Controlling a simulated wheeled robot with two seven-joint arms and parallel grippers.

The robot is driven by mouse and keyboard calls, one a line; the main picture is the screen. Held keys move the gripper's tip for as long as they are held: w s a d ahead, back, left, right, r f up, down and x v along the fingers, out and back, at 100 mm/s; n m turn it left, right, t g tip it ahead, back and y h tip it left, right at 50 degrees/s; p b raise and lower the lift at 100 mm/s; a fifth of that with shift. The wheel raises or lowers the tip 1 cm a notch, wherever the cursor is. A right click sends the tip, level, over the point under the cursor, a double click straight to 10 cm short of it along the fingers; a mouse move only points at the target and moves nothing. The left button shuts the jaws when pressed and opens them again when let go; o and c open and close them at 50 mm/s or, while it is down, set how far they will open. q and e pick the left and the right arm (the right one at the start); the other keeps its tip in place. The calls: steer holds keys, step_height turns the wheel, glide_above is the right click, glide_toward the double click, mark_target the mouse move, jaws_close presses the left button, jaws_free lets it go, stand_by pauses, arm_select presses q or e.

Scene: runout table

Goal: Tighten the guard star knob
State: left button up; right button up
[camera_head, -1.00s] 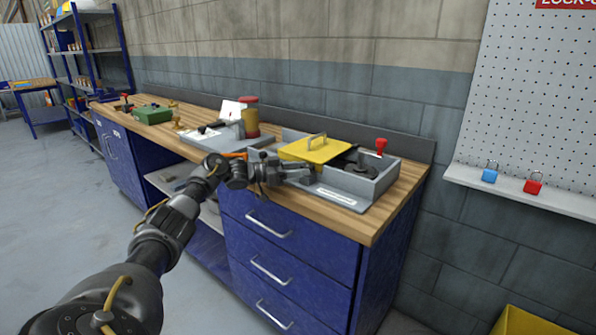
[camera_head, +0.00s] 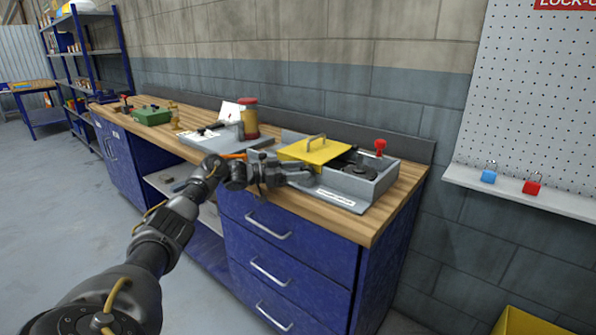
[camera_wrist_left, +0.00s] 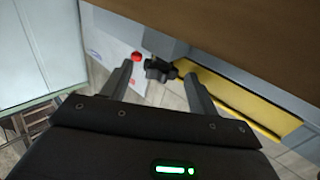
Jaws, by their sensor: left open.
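A dark star knob (camera_wrist_left: 160,70) shows in the left wrist view, beside the grey housing and the yellow guard (camera_wrist_left: 235,98). My left gripper (camera_wrist_left: 160,68) is open, with one finger on either side of the knob in that view. I cannot tell whether the fingers touch it. In the head view the yellow guard (camera_head: 316,150) with its handle covers part of a grey housing (camera_head: 372,187) on the bench. My left gripper (camera_head: 312,179) is at the housing's front left, and the knob is hidden there. My right gripper is not in view.
A red knob (camera_head: 380,147) stands up at the housing's back right. A grey plate (camera_head: 212,138) and a red-and-amber cylinder (camera_head: 249,118) are to the left on the wooden bench (camera_head: 398,200). Blue drawers (camera_head: 285,250) are below. Padlocks sit on a wall shelf at right.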

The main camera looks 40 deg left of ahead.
arm_select(q)
steer(key=shift+s+a+f, duration=0.1)
steer(key=shift+s+a, duration=0.2)
steer(key=b+v, duration=0.1)
steer(key=v, duration=0.9)
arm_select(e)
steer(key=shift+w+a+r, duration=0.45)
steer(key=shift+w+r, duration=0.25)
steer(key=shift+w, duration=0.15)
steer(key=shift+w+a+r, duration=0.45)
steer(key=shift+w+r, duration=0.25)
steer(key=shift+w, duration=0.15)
arm_select(q)
steer(key=shift+d, duration=0.1)
